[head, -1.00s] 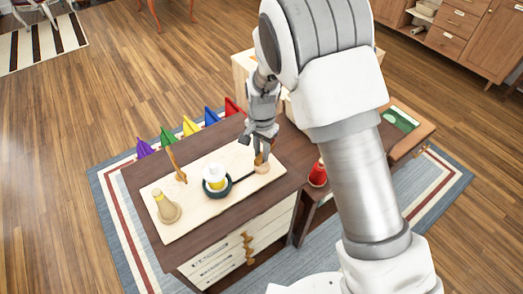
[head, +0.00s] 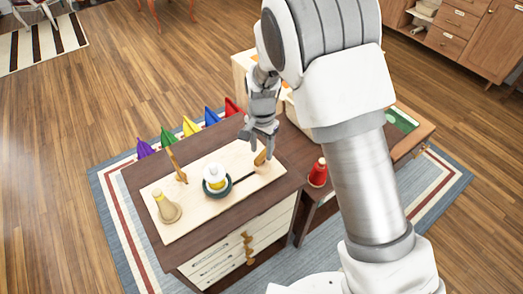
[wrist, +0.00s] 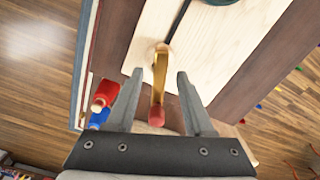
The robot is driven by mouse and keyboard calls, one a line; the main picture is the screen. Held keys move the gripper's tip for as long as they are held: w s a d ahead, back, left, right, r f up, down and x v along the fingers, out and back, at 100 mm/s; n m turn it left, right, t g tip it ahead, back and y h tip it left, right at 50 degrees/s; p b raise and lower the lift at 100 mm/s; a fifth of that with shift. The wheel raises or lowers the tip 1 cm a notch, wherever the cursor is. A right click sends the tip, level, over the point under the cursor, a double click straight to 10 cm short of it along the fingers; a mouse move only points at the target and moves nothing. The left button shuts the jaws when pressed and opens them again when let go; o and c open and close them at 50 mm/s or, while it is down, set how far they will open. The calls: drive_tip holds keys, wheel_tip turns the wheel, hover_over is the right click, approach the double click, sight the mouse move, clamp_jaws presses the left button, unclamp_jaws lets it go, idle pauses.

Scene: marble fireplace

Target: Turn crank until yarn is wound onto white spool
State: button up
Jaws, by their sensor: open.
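The white spool (head: 213,172) stands upright on a dark round base (head: 226,191) on the pale board (head: 190,222), with a band of yellow yarn around it. A thin black crank arm (head: 243,179) runs right from the base to an upright wooden crank handle (head: 261,159). My gripper (head: 258,146) is open just above and around the handle. In the wrist view, the handle (wrist: 159,75) with its reddish end stands between the two spread fingers of my gripper (wrist: 160,78), with gaps on both sides. A tan yarn cone (head: 166,208) stands at the board's left end.
A wooden post (head: 177,165) rises from the board's back edge. A red spool (head: 318,173) stands to the right, lower down. My arm covers much of the right side.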

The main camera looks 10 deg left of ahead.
sight(262, 155)
wheel_tip(262, 155, up, 16)
drive_tip(key=p, duration=0.2)
idle(0.4)
drive_tip(key=s+d+r+n+t+y+p, duration=0.1)
drive_tip(key=s+d+r, duration=0.2)
drive_tip(key=d+r, duration=0.45)
drive_tip(key=s+d+r+n+t+p, duration=0.1)
drive_tip(key=s+d+r, duration=0.2)
drive_tip(key=d+r, duration=0.5)
drive_tip(key=s+d+r+n+t+h+p, duration=0.1)
drive_tip(key=s+d+r+n+t+p, duration=0.1)
drive_tip(key=s+d, duration=0.9)
drive_tip(key=shift+s+d+r+t, duration=0.15)
drive_tip(key=shift+s+d+t, duration=0.25)
drive_tip(key=shift+s+t, duration=0.6)
